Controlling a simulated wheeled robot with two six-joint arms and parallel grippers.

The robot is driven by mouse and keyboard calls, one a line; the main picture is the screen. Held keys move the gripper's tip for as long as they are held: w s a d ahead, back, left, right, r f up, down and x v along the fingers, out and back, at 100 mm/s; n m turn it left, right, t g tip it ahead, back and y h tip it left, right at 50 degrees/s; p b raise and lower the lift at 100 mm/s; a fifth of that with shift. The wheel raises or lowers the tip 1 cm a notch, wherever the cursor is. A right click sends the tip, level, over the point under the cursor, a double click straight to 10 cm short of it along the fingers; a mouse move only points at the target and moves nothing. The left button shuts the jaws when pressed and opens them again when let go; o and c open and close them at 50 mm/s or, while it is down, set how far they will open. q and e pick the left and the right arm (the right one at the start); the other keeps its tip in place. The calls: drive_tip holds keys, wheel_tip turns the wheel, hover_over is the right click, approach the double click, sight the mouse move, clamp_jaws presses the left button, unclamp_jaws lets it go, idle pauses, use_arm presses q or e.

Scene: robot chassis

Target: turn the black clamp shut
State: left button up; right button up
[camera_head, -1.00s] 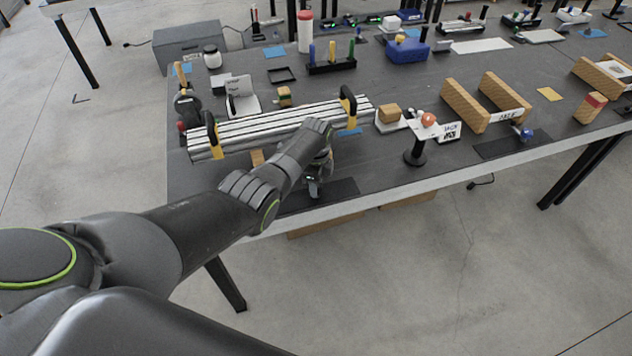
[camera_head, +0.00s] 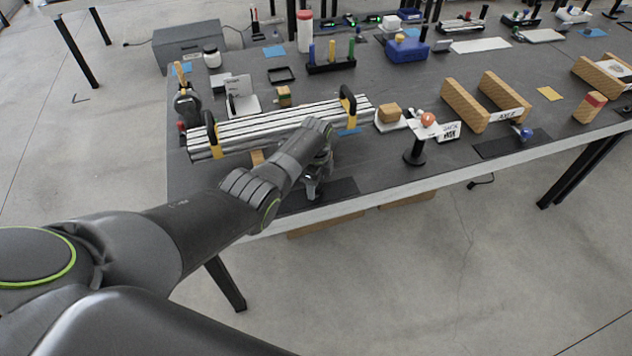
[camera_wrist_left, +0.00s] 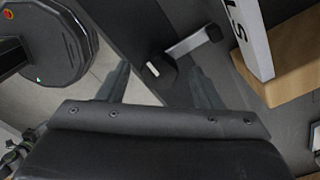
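In the left wrist view, a black clamp-like part (camera_wrist_left: 160,70) with a white mark carries a metal lever (camera_wrist_left: 192,44) ending in a black knob. It lies just beyond and between my left fingertips. My left gripper (camera_wrist_left: 160,76) is open, with its two fingers well apart and nothing held. In the head view, my left gripper (camera_head: 314,185) points down at the table's near edge, above a dark mat (camera_head: 338,190). My own wrist hides most of the clamp there, so its lever position cannot be told from that view. My right gripper is not in view.
Metal profiles (camera_head: 270,126) with black-and-yellow handles lie just behind my wrist. A black stand (camera_head: 415,150) is to the right. In the wrist view, a wooden block (camera_wrist_left: 285,72) with a white lettered sign (camera_wrist_left: 250,35) is close to the right finger.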

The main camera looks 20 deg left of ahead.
use_arm(q)
wheel_tip(320, 180, up, 7)
drive_tip(key=shift+f+p, duration=0.15)
drive_tip(key=shift+p, duration=0.55)
wheel_tip(320, 180, up, 11)
drive_tip(key=b, duration=0.1)
drive_tip(key=shift+f, duration=0.15)
